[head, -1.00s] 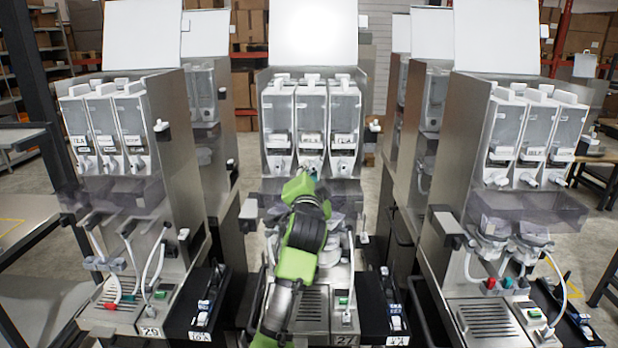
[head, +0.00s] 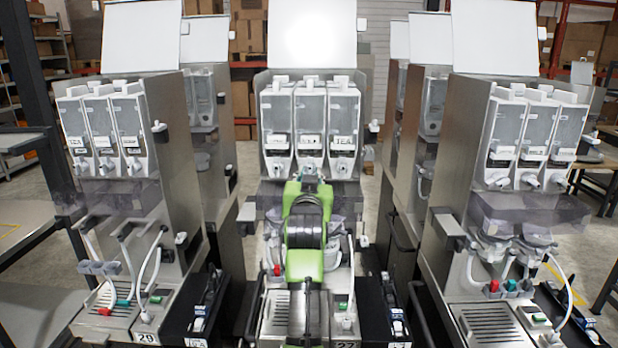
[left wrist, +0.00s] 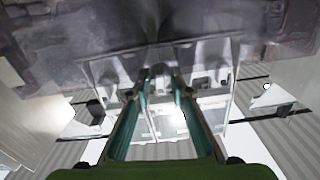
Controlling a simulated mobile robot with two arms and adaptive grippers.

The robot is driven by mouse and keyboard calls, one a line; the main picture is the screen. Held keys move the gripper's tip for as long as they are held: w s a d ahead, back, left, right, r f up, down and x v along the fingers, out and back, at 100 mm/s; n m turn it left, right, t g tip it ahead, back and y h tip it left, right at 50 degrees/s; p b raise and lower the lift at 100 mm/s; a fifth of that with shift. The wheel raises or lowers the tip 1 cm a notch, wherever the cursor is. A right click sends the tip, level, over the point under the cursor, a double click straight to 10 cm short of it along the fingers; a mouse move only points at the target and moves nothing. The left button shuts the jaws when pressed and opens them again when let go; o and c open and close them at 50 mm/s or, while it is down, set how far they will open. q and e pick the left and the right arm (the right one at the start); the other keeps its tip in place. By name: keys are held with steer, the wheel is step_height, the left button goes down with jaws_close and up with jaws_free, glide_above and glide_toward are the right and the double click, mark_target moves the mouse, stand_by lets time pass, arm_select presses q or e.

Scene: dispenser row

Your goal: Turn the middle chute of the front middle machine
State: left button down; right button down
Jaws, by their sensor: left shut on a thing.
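The front middle machine (head: 353,210) is a steel dispenser with three clear canisters side by side. Its middle canister (head: 310,110) has a pale chute (head: 309,169) at its lower front. My left gripper (head: 309,178) is at this chute and shut on it, its arm covering the machine's middle front. In the left wrist view the two teal-lined fingers (left wrist: 157,91) reach up to the canister undersides, and the chute between the tips is hard to make out. The left chute (head: 279,167) and right chute (head: 342,168) stand clear on either side. My right gripper is not in view.
Similar machines stand at the left (head: 175,150) and right (head: 455,180), with more behind. A smoky clear cover (left wrist: 65,55) lies close to my fingers in the left wrist view. Black side trays (head: 385,305) sit low between the machines.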

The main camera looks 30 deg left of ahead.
arm_select(q)
steer(key=shift+n, duration=0.6)
steer(key=c, duration=2.2)
jaws_free()
steer(key=shift+o, duration=0.2)
step_height(320, 180, up, 10)
steer(key=shift+f, duration=0.1)
steer(key=shift+d+f, duration=0.1)
